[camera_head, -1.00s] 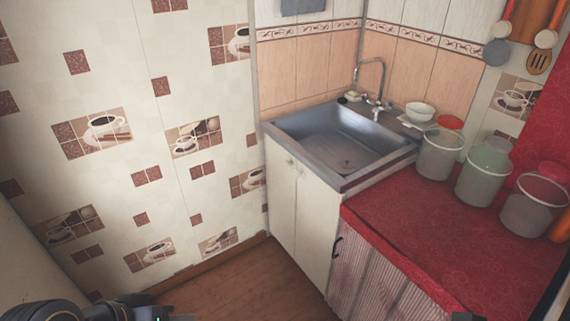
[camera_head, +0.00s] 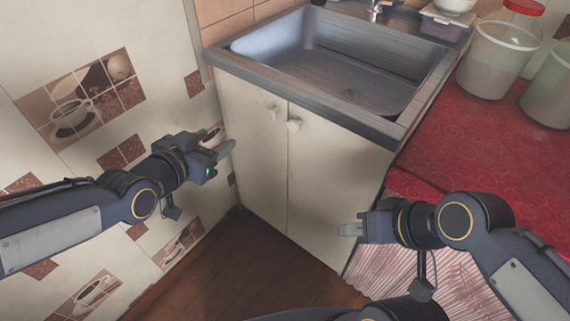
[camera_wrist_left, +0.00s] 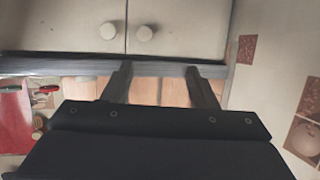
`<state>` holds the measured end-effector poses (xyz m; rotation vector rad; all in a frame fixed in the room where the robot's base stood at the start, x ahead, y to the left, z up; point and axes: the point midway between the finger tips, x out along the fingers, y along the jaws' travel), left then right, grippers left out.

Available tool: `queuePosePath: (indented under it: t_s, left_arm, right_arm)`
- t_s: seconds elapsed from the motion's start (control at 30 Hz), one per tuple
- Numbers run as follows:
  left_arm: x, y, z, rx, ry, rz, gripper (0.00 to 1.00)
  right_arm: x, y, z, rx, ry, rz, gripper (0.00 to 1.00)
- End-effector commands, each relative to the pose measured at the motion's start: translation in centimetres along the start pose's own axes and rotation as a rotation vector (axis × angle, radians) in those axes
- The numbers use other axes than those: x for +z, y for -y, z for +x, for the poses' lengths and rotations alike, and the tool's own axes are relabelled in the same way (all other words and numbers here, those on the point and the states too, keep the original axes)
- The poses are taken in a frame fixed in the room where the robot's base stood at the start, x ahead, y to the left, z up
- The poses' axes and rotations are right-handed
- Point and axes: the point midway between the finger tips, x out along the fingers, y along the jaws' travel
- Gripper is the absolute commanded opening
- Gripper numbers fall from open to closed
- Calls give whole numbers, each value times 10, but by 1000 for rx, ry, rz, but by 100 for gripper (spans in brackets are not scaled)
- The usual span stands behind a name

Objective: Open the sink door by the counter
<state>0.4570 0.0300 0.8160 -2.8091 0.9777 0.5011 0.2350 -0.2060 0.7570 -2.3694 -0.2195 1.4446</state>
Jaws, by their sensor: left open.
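The sink cabinet has two cream doors, a left door (camera_head: 252,165) and a right door (camera_head: 325,190), which meet at a vertical seam and look closed. A round left knob (camera_head: 271,112) and right knob (camera_head: 294,125) sit near the top of the seam. Both knobs (camera_wrist_left: 108,30) (camera_wrist_left: 144,33) also show in the left wrist view. My left gripper (camera_head: 228,148) is open and empty, left of the knobs and apart from them; its fingers (camera_wrist_left: 161,82) show in the wrist view. My right gripper (camera_head: 348,229) is in front of the right door's lower part; its jaw state is unclear.
A metal sink (camera_head: 340,70) tops the cabinet. A red counter (camera_head: 465,150) adjoins it on the right, with plastic buckets (camera_head: 497,60) on it and a striped curtain (camera_head: 450,280) below. The tiled wall (camera_head: 60,60) is close on the left. Wooden floor (camera_head: 235,265) lies open in front.

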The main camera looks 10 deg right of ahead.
Motion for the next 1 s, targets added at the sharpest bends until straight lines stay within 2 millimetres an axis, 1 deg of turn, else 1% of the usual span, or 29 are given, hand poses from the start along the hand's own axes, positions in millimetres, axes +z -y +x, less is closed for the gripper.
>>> queuePosePath:
  t_s: [0.03, 0.1, 0.2, 0.23, 0.3, 0.4, 0.53, 0.8, 0.9, 1.0]
  left_arm:
    - [30, -18, 32, 58, -59, 18, 53]
    - [34, -40, 56, 120, -150, 34, 53]
    - [37, -62, 76, 184, -255, 39, 53]
    - [38, -67, 80, 198, -278, 38, 53]
    - [37, -76, 86, 221, -321, 36, 53]
    - [34, -82, 91, 237, -352, 32, 53]
    - [27, -87, 104, 241, -360, 32, 53]
    - [12, -97, 143, 239, -357, 32, 53]
    - [9, -98, 152, 237, -356, 31, 53]
    - [7, -100, 158, 237, -355, 32, 53]
  right_arm:
    - [17, -15, 34, 0, 0, 0, 36]
    - [25, -23, 50, 0, 0, 0, 36]
    - [33, -30, 66, 0, -1, 0, 36]
    - [35, -32, 69, 0, -1, 0, 36]
    - [37, -34, 74, 0, -1, 0, 36]
    - [38, -35, 77, 0, -1, 0, 36]
    - [39, -36, 78, 0, -1, 0, 36]
    - [42, -39, 84, 0, -1, 0, 36]
    - [43, -39, 86, 0, -1, 0, 36]
    - [43, -39, 86, 0, -1, 0, 36]
